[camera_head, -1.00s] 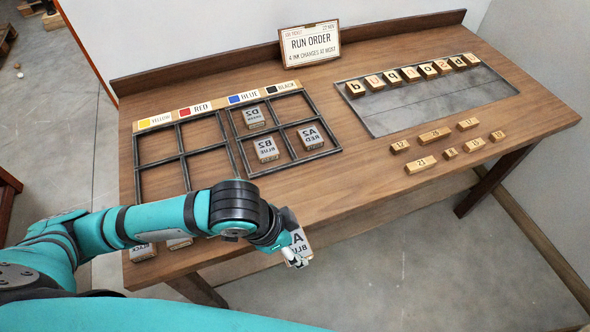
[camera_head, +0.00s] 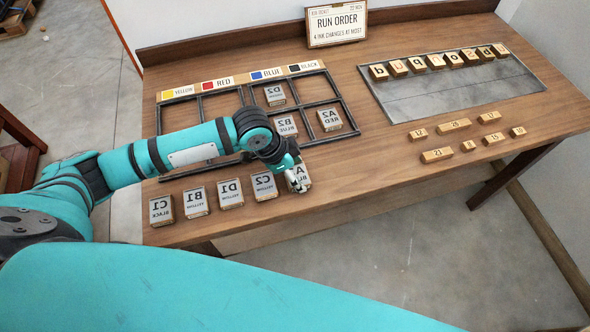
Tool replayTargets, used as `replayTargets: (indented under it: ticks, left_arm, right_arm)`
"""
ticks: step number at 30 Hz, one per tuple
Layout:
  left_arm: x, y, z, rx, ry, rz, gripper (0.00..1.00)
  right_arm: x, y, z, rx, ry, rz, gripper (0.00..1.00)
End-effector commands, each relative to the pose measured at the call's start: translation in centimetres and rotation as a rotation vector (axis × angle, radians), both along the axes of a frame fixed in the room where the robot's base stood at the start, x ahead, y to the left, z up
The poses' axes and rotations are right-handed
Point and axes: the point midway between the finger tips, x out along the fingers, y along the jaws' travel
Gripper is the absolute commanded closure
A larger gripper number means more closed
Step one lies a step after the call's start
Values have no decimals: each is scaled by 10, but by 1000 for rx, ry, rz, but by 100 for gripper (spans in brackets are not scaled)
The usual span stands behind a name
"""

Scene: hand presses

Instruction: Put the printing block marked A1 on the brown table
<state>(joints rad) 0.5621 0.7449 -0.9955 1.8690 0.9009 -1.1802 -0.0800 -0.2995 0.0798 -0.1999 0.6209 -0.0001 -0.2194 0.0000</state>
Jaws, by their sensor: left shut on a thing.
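My left gripper (camera_head: 296,184) is shut on a printing block (camera_head: 302,171) with a grey face showing an "A". Its other marks are partly covered by the fingers, so I cannot read the number. The block is over the front edge area of the brown table (camera_head: 400,174), at the right end of a row of blocks. I cannot tell whether it touches the tabletop. My right gripper is out of view.
Blocks C1 (camera_head: 161,210), B1 (camera_head: 195,202), D1 (camera_head: 230,193) and C2 (camera_head: 264,185) line the front edge. Behind are a framed rack (camera_head: 349,116) with D2 (camera_head: 275,95), B2 (camera_head: 286,125) and A2 (camera_head: 329,119), a metal tray (camera_head: 440,101), and several small wooden blocks (camera_head: 437,155).

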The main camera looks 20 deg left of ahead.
Motion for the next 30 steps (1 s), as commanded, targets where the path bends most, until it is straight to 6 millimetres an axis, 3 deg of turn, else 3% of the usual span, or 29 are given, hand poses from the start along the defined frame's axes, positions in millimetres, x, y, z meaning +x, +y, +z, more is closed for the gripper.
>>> replayTargets:
  ticks: [10, 11, 16, 25, 30]
  left_arm:
    - [0, 0, -4, 0, -1, 0, 70]
    - [0, 0, -5, 1, -1, 0, 34]
    - [0, 0, -4, 0, -2, -1, 12]
    - [0, 0, -3, 0, -2, 0, 11]
    - [-2, 6, 14, 1, -6, 0, 11]
  right_arm:
    - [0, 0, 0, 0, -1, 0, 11]
    - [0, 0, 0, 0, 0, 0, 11]
    - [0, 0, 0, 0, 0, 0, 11]
    - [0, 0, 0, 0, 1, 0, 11]
    - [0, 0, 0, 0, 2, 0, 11]
